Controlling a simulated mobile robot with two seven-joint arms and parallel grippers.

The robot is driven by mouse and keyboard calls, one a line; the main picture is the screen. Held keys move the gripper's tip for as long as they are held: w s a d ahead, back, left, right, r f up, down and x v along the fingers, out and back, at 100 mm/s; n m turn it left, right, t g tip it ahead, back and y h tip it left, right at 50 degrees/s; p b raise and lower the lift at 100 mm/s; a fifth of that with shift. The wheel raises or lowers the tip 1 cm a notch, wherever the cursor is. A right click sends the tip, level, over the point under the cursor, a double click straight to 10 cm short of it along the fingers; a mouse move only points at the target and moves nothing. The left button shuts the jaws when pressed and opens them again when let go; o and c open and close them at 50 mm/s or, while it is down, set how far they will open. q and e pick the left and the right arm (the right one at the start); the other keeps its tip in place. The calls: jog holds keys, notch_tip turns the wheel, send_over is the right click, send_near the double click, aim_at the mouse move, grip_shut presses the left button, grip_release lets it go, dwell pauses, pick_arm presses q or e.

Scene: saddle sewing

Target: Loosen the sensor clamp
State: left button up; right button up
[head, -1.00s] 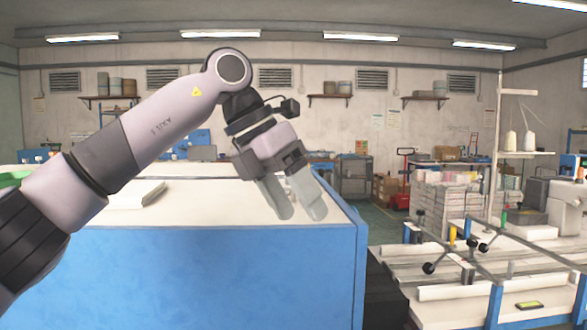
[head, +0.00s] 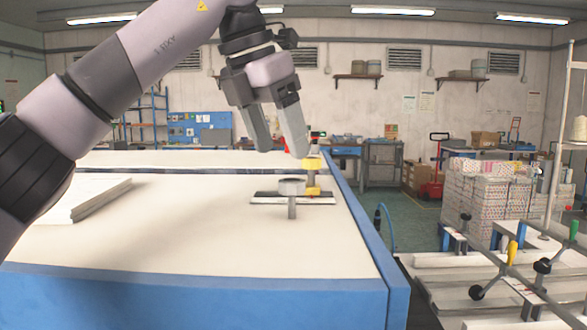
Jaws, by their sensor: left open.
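A small fixture stands near the right edge of the blue-sided table. My left gripper (head: 281,147) is open and empty, fingers pointing down, just above the fixture in the picture. Its right fingertip appears close to the yellow block's top; I cannot tell whether they touch. My right gripper is not in view.
A stack of white sheets (head: 85,197) lies on the table's left. The white tabletop (head: 190,240) between is bare. A red pallet truck (head: 432,185) stands behind.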

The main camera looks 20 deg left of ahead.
aim_at(292, 180)
pick_arm(q)
jog(key=shift+x, duration=2.9)
jog(key=c, duration=1.1)
